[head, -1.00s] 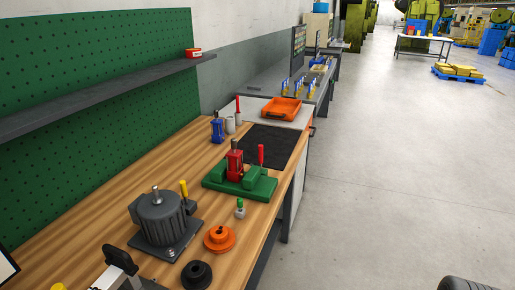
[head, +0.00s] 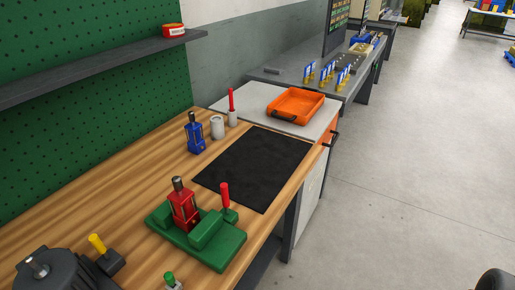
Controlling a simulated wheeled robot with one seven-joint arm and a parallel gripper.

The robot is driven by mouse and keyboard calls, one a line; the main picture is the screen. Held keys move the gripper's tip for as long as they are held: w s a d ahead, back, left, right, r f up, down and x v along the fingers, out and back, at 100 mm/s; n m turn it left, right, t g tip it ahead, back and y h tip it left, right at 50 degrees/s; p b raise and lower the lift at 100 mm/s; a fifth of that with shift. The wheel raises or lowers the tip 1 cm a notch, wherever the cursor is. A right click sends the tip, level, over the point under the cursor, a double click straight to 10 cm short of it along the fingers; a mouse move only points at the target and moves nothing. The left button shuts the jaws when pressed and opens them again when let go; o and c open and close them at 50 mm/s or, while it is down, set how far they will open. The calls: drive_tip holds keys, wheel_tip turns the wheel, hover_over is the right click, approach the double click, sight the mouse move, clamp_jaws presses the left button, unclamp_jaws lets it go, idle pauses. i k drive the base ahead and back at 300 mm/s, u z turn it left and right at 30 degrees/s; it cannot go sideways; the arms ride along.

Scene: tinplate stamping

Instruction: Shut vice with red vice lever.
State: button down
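The green vice (head: 222,242) stands on the wooden bench in the lower middle of the head view. Its red lever (head: 225,196) stands nearly upright at the right end of the vice. A red block-like part with a dark top (head: 183,207) sits between the vice's raised green blocks. I cannot tell whether the jaws touch it. My gripper is not in view.
A black mat (head: 254,168) lies behind the vice. A blue part (head: 195,134), a white cup (head: 217,127) and a red-handled tool (head: 231,103) stand left of it. An orange tray (head: 296,103) is beyond. A grey motor (head: 52,272) is front left.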

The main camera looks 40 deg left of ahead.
sight(224, 186)
drive_tip(key=i, duration=1.15)
drive_tip(key=u, duration=4.65)
drive_tip(key=i, duration=0.5)
drive_tip(key=u, duration=0.05)
